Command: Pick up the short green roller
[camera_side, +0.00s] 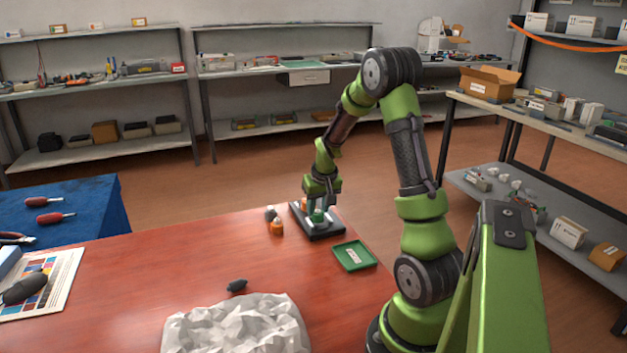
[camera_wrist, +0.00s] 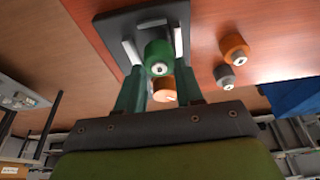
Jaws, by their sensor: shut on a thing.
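The short green roller (camera_wrist: 157,54) is upright between my fingers in the wrist view, its end with a pale hub facing the camera. It also shows in the side view (camera_side: 318,216), low between the fingertips. My gripper (camera_side: 319,205) points down and is shut on it, with a finger on either side. The roller is at the dark holder (camera_side: 327,234); I cannot tell whether it touches the base. An orange roller (camera_wrist: 164,89) stands behind it, also over the holder, partly hidden by my gripper.
Another orange roller (camera_side: 277,228) and a grey roller (camera_side: 270,213) stand left of the holder on the red table. A green tray (camera_side: 342,259) lies in front right. A dark small object (camera_side: 237,286) and crumpled white paper (camera_side: 238,325) lie nearer. The table's middle is clear.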

